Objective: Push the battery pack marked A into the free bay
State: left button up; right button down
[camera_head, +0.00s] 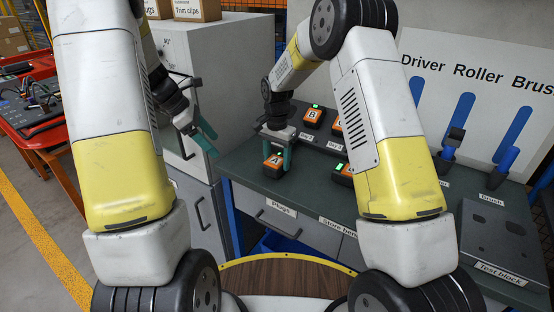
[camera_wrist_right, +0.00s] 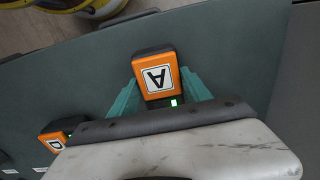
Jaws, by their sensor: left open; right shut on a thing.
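The battery pack marked A (camera_wrist_right: 157,75) is orange and black with a green light. It lies between the teal fingers of my right gripper (camera_head: 278,158), which is shut on it. In the head view pack A (camera_head: 272,163) is low at the bench's left part, in front of the charging rack (camera_head: 322,142). Pack B (camera_head: 313,115) sits in the rack, and another orange pack beside it is partly hidden by my right arm. The rack's left end is partly covered by my right gripper, so the free bay is not clear. My left gripper (camera_head: 203,137) is open and empty, left of the bench.
Another orange pack (camera_head: 343,171) stands on the bench right of A; a pack marked D (camera_wrist_right: 55,142) shows in the right wrist view. A test block (camera_head: 500,240) and tool holders are at the right. A grey cabinet (camera_head: 235,55) stands behind left. Bare green bench (camera_head: 240,165) lies left of A.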

aim_at(276, 160)
jog(key=shift+c, duration=2.4)
grip_release()
jog(key=shift+f, duration=0.1)
notch_tip(276, 160, up, 12)
jog(key=s+d+r+n+t+y, duration=0.1)
jog(key=s+d+r+n, duration=0.1)
jog(key=s+d+r, duration=0.55)
jog(key=s+d+r+n+t, duration=0.1)
jog(key=s+d+r, duration=0.1)
jog(key=s, duration=0.5)
jog(key=s+d+r+n+t, duration=0.2)
jog(key=s+d, duration=0.3)
jog(key=s, duration=0.2)
jog(key=s+d+r+n+t+y, duration=0.1)
jog(key=s+d+r+t, duration=0.1)
jog(key=s, duration=0.6)
jog(key=shift+d+n, duration=0.3)
jog(key=shift+d, duration=0.5)
